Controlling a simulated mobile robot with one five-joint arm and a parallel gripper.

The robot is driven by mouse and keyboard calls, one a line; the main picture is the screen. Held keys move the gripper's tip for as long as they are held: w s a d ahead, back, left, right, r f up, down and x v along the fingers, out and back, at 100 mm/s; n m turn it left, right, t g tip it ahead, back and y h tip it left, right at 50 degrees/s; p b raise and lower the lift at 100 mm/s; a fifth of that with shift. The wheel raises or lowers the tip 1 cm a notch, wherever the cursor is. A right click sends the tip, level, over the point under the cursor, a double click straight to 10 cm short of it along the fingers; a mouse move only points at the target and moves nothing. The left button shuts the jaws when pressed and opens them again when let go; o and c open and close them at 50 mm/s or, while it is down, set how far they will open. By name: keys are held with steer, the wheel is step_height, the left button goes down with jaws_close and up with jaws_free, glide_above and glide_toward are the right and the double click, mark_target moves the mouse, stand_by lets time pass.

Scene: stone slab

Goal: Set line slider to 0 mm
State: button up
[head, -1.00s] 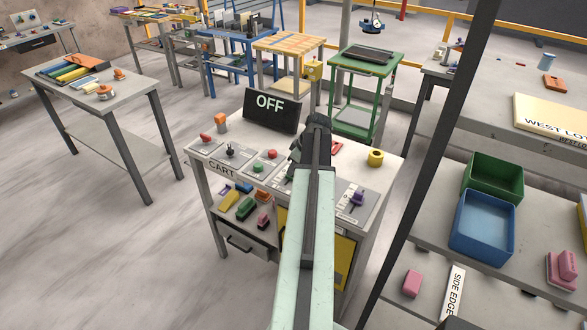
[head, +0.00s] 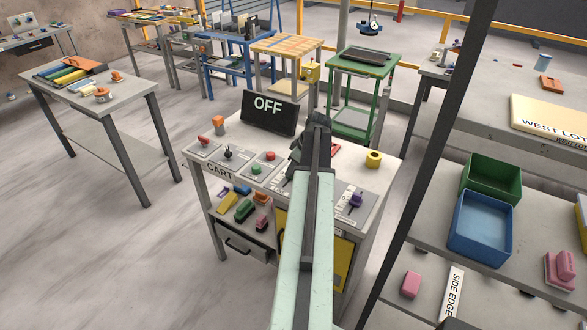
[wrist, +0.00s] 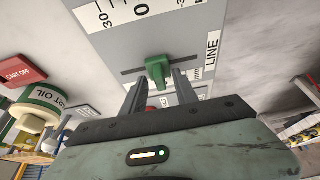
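The line slider's grey panel (wrist: 110,45), marked LINE, fills the upper middle of the wrist view. Its scale shows a 0 with 30 on the left. A green slider knob (wrist: 157,69) stands in a dark slot, roughly below the 0; its exact reading cannot be told. My gripper (wrist: 160,80) is open, with one finger on each side of the knob near the fingertips. Contact cannot be told. In the head view my arm covers the slider on the cart (head: 327,138).
A black sign (head: 269,114) reading OFF stands at the cart's back. Red and green buttons lie left of my arm, a purple-handled control (head: 356,199) right of it. A yellow roll (head: 374,159) stands at the back right. A dark post (head: 440,125) rises to the right.

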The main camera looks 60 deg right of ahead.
steer(key=p+v, duration=0.7)
steer(key=shift+r, duration=0.4)
steer(key=shift+s, duration=0.15)
steer(key=shift+a, duration=0.1)
